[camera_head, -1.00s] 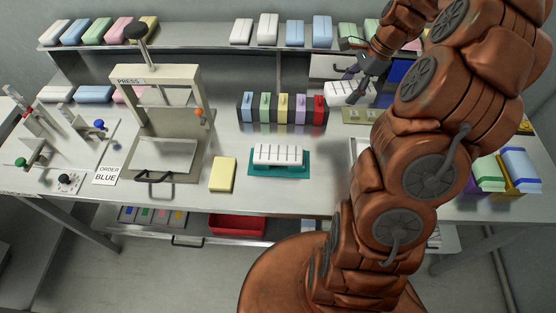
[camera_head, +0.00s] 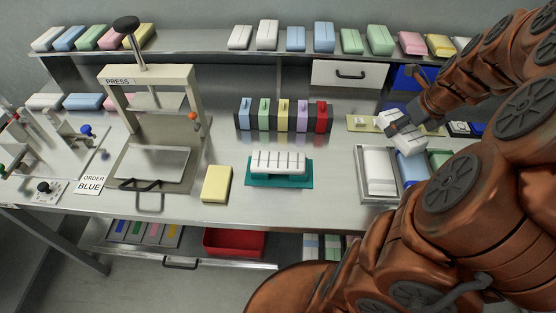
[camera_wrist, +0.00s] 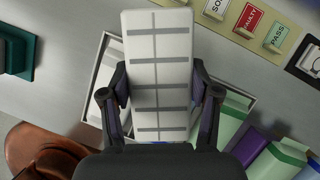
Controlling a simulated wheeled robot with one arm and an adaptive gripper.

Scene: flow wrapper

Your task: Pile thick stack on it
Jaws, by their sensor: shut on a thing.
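My gripper (camera_head: 403,128) is shut on a white stack with grey cross lines (camera_head: 397,138); the stack also shows between the fingers in the wrist view (camera_wrist: 158,75). It is held above the back right of the bench, close to a metal tray. A similar white lined stack (camera_head: 281,161) lies on a teal base (camera_head: 303,183) at mid bench, left of my gripper. The teal base shows at the left edge of the wrist view (camera_wrist: 28,45). Whether the held stack is thicker is hard to tell.
The metal tray (camera_head: 363,181) holds a white block (camera_head: 379,163). Blue and green packs stand right of it, partly behind my arm. A yellow block (camera_head: 216,184) and a press (camera_head: 150,75) are left of the teal base. Coloured holders (camera_head: 283,115) stand behind it.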

